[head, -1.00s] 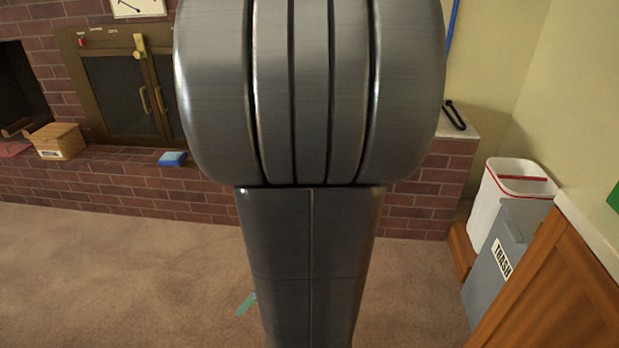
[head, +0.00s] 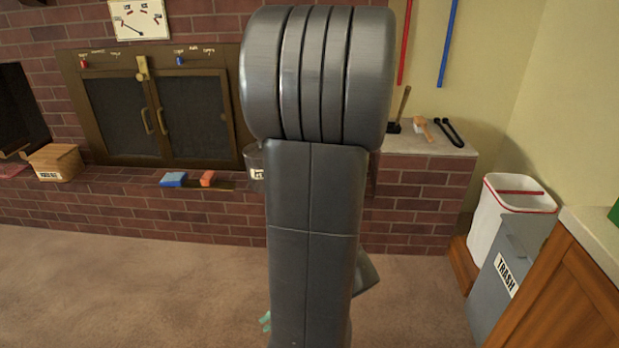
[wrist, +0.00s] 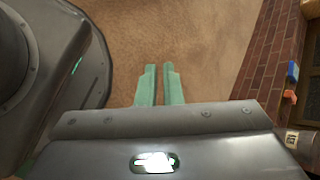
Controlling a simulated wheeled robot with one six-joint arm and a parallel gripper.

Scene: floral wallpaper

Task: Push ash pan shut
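The fireplace or stove front has two dark doors (head: 190,115) in a bronze frame, set in the brick wall. Below them, at the hearth's front edge, a thin dark strip (head: 226,186) shows beside a blue block and an orange block. It may be the ash pan's edge, but I cannot tell how far out it stands. My gripper shows as a bit of teal low behind my arm in the head view (head: 265,322). In the wrist view my gripper (wrist: 159,66) points over bare carpet, its two teal fingers a narrow gap apart, with nothing between them.
The blue block (head: 173,180) and orange block (head: 208,179) also show at the right in the wrist view. A labelled grey container (head: 254,162) stands partly behind my arm. A wooden box (head: 55,162) is at left, a trash bin (head: 510,260) at right. The carpet is clear at left.

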